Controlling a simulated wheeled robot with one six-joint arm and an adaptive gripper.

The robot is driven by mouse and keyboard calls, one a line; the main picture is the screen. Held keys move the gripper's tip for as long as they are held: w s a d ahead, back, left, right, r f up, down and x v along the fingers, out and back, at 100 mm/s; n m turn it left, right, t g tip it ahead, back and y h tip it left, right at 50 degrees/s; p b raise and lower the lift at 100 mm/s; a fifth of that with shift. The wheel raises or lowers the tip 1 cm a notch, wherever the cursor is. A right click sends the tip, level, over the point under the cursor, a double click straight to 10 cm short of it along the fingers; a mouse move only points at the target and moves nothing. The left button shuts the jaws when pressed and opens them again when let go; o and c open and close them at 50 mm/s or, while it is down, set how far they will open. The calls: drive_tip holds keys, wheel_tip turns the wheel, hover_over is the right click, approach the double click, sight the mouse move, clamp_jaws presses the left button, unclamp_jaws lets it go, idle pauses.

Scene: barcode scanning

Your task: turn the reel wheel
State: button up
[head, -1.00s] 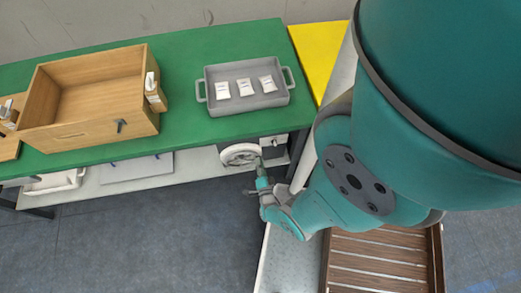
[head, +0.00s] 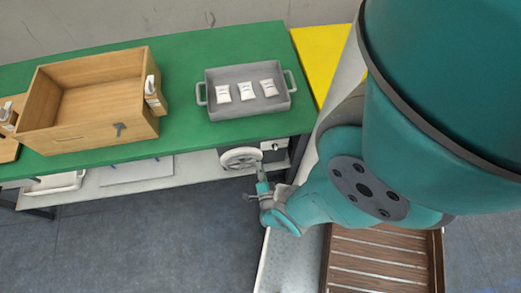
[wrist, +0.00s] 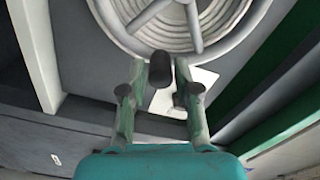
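The reel wheel (head: 240,151) is a pale spoked wheel under the green table's front edge. In the wrist view its light rim (wrist: 228,42) and spokes fill the top, with a ribbed round face behind. A dark, short cylindrical handle (wrist: 160,69) sticks out from the wheel's lower rim toward the camera. My gripper (wrist: 160,82) is open, its two fingers on either side of the handle with gaps visible. In the head view my gripper (head: 261,178) is at the wheel's lower right; exact contact is too small to tell there.
A grey tray (head: 212,110) with three white packets and a wooden box (head: 90,147) stand on the green table (head: 190,60). A lower shelf (head: 200,165) runs under it. A brown slatted surface (head: 380,265) lies near my arm. Floor left of my gripper is clear.

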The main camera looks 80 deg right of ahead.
drive_tip(key=shift+o, duration=0.6)
drive_tip(key=shift+a, duration=0.1)
drive_tip(key=v, duration=1.1)
drive_tip(key=shift+a, duration=0.3)
idle(0.9)
drive_tip(key=shift+s+a, duration=0.1)
drive_tip(key=shift+s, duration=0.05)
idle(0.4)
